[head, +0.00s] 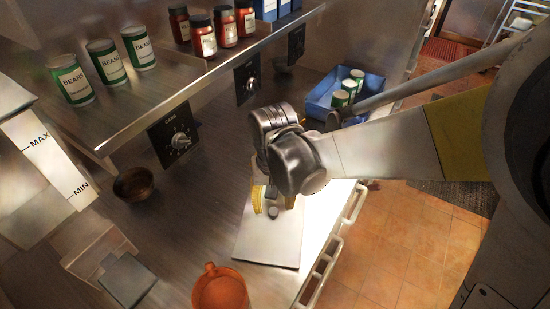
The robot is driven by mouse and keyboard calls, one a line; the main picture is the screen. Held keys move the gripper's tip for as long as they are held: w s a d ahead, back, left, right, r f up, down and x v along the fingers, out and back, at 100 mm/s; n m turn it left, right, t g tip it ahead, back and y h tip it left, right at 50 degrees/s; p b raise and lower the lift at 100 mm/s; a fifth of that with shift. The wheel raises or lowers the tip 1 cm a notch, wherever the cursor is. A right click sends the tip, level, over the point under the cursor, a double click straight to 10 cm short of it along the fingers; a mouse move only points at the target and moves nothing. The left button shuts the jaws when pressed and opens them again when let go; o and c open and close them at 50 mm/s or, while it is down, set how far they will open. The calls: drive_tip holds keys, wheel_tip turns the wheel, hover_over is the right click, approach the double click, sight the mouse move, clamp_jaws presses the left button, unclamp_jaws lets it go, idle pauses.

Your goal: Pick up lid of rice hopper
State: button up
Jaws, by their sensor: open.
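A flat pale rectangular panel (265,246), which may be the lid, lies on the counter near its right edge. A small grey piece (272,212) shows over it, perhaps its knob; I cannot tell if it is fixed to the panel. My gripper (273,207) is over the panel, pointing down and open, with yellow finger parts on either side of the grey piece. My wrist hides the panel's far part. I cannot tell whether the fingers touch anything. A white container marked MAX and MIN (42,155), likely the rice hopper, stands at the left; its top is hardly visible.
An orange pot (220,289) stands close to the panel's near left. A brown bowl (134,184) sits below the knob-fitted shelf (190,85) holding green cans (103,62) and red jars (203,35). A blue crate (319,104) with cans stands behind my arm. Tiled floor lies right.

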sight(273, 211)
drive_tip(key=f, duration=0.1)
drive_tip(key=f+b, duration=0.1)
drive_tip(key=f, duration=0.1)
drive_tip(key=f+b, duration=0.1)
drive_tip(key=f, duration=0.1)
drive_tip(key=shift+w+a, duration=0.1)
drive_tip(key=shift+w, duration=0.25)
drive_tip(key=shift+r, duration=0.15)
clamp_jaws()
